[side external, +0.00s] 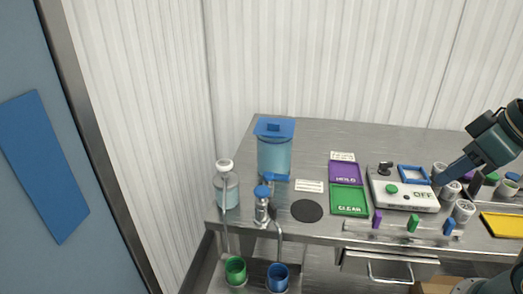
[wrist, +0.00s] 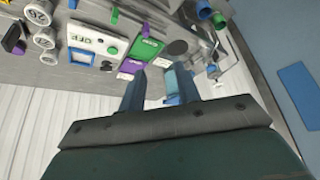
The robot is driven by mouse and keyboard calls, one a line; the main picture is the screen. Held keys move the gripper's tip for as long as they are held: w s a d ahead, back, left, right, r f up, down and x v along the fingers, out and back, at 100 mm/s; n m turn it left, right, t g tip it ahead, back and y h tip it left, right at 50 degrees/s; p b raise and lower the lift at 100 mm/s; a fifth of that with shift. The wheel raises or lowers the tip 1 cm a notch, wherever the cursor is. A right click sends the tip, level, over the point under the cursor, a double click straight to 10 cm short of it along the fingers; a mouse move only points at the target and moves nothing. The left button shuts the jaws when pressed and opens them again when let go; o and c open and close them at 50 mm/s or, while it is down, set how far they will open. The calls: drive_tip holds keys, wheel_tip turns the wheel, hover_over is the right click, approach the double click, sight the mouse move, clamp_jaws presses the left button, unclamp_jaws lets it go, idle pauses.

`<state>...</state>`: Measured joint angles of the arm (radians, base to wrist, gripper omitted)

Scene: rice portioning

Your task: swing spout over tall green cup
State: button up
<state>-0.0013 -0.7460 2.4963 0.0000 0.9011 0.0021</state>
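A green cup (side external: 235,270) and a blue cup (side external: 278,277) stand low at the front left of the bench in the side view. A curved metal spout (side external: 280,236) runs from a blue-topped metal tap (side external: 262,205) and hangs down over the blue cup. A thin tube comes down by the green cup from the clear bottle (side external: 227,190). The green cup also shows at the top of the wrist view (wrist: 219,20), beside the blue cup (wrist: 202,9). My gripper (side external: 441,180) is far right of the spout. Its fingers (wrist: 158,76) are apart with nothing visibly held.
A blue-lidded canister (side external: 275,155) stands behind the tap. A dark disc (side external: 307,210) lies right of the tap.

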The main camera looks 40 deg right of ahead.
drive_tip(key=m+g, duration=0.2)
drive_tip(key=g, duration=0.4)
hover_over(272, 205)
wheel_tip(272, 205, down, 5)
drive_tip(key=shift+r, duration=0.1)
wheel_tip(272, 205, down, 14)
drive_tip(key=shift+r, duration=0.1)
idle(0.6)
clamp_jaws()
